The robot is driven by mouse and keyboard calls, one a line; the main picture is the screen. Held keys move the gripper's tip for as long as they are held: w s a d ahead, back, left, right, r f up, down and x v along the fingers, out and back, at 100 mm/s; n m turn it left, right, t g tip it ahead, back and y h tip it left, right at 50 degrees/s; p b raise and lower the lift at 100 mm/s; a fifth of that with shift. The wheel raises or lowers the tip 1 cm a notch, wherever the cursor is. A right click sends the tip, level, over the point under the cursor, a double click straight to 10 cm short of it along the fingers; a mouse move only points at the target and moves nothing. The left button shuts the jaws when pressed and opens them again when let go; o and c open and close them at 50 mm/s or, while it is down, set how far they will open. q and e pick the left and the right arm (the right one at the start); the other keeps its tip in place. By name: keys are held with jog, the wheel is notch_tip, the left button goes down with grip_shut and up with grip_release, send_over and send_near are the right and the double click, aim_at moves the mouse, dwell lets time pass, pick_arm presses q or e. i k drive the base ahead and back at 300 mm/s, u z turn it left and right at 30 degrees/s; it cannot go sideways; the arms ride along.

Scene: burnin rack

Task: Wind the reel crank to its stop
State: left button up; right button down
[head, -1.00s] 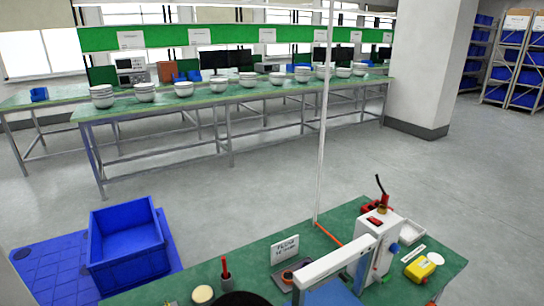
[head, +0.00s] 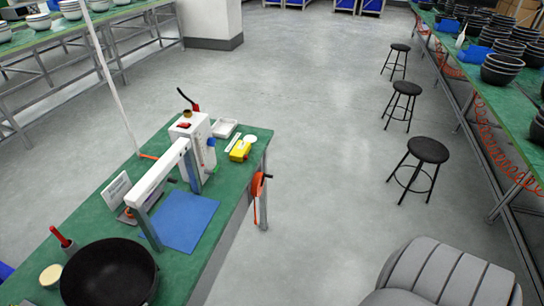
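An orange reel (head: 258,184) is mounted at the right edge of the green workbench (head: 226,222), near its far corner. A small dark crank handle (head: 268,176) sticks out from the reel to the right. An orange strip or line hangs below the reel beside the bench leg. The reel is small in the head view, so I cannot tell how far the crank is turned or where its stop is. Neither of my grippers is in view.
On the workbench stand a white machine with a long arm (head: 160,177), a blue mat (head: 184,219), a black bowl (head: 108,275) and a yellow box (head: 240,151). A grey chair (head: 445,273) is at the lower right. Black stools (head: 428,150) stand beyond clear floor.

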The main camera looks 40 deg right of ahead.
aim_at(257, 185)
jog(key=u, duration=0.05)
jog(key=k, duration=0.85)
jog(key=z, duration=1.15)
jog(key=i, duration=1.3)
jog(key=u, duration=0.15)
